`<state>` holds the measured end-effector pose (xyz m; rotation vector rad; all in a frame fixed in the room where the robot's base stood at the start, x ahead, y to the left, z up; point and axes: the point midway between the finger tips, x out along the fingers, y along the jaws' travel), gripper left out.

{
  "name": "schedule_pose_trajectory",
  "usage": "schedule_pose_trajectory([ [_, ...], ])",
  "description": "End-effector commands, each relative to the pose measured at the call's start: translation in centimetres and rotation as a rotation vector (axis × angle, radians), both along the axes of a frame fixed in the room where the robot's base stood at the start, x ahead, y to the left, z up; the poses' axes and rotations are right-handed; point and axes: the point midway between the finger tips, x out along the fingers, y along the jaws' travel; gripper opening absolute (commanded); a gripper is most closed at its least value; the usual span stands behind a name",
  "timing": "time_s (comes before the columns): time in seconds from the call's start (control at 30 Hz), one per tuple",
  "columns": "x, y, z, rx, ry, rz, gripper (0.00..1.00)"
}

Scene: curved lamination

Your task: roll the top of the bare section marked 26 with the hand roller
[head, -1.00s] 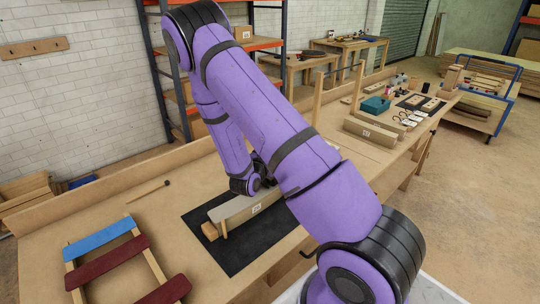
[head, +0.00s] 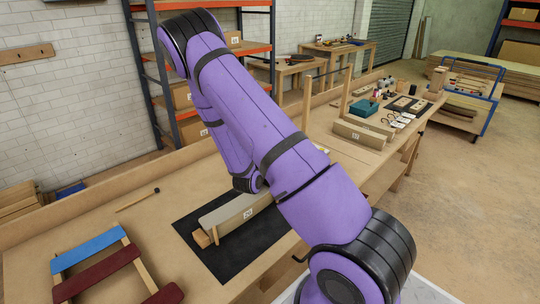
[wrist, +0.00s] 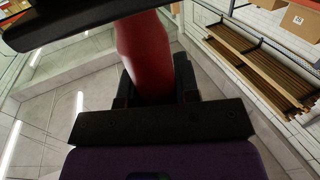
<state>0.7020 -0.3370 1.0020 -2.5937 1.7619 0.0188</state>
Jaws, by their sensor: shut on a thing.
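A pale curved section (head: 226,220) with a small label lies on a black mat (head: 232,262) on the long bench. The label is too small to read for certain. My arm's wrist end is over the section's far right part, and the arm hides that part. My gripper (wrist: 155,88) is shut on the red handle (wrist: 145,50) of a tool, likely the hand roller. A dark bar crosses the top left of the wrist view. The roller's contact with the section is hidden in both views.
Blue and dark red slats on a wooden frame (head: 140,268) lie at the near left. A thin stick tool (head: 138,200) lies behind them. More pale blocks (head: 358,134) and a teal bin (head: 365,109) stand farther right, past wooden uprights (head: 307,100).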

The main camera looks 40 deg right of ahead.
Motion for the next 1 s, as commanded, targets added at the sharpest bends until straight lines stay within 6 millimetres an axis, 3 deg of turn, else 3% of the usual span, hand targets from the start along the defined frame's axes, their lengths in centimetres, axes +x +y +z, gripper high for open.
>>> schedule_pose_trajectory([
  [0.37, 0.1, 0.0, 0.6, -0.001, -0.005, 0.002, 0.00],
  [1.0, 0.2, 0.0, 6.1, -0.001, -0.006, 0.002, 0.00],
])
